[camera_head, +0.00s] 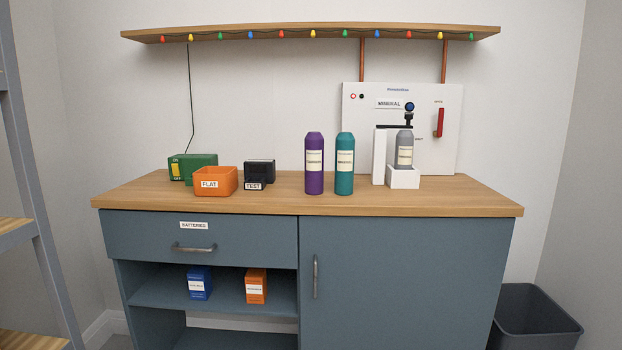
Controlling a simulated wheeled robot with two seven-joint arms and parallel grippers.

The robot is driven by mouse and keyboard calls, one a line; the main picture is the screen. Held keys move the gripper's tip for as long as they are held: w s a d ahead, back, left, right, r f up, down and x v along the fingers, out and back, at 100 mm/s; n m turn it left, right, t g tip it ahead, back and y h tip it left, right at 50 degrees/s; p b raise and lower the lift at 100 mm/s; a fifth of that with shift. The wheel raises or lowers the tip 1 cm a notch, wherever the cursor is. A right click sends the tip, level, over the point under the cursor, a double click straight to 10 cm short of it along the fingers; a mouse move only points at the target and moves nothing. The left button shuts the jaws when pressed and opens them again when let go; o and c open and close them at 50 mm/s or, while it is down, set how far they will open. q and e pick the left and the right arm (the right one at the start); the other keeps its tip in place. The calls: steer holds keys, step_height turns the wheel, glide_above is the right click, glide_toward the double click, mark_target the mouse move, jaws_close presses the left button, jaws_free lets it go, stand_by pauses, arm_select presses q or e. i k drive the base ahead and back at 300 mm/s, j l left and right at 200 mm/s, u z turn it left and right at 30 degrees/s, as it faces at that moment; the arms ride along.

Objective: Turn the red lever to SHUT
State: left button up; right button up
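The red lever (440,123) is on the right part of a white panel (365,105) that stands against the wall at the back of the counter. The lever is near upright, below a small label that seems to read OPEN. Another small label (419,139) is to its left, too small to read surely. Neither of my grippers shows in the head view.
A grey bottle (404,150) stands in a white holder (403,178) before the panel, left of the lever. Purple (314,165) and teal (344,165) bottles stand further left. The counter's right end is clear.

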mark_target(438, 133)
steer(key=i+l+z, duration=0.25)
steer(key=i, duration=0.2)
steer(key=i+l+z, duration=0.25)
steer(key=i, duration=0.2)
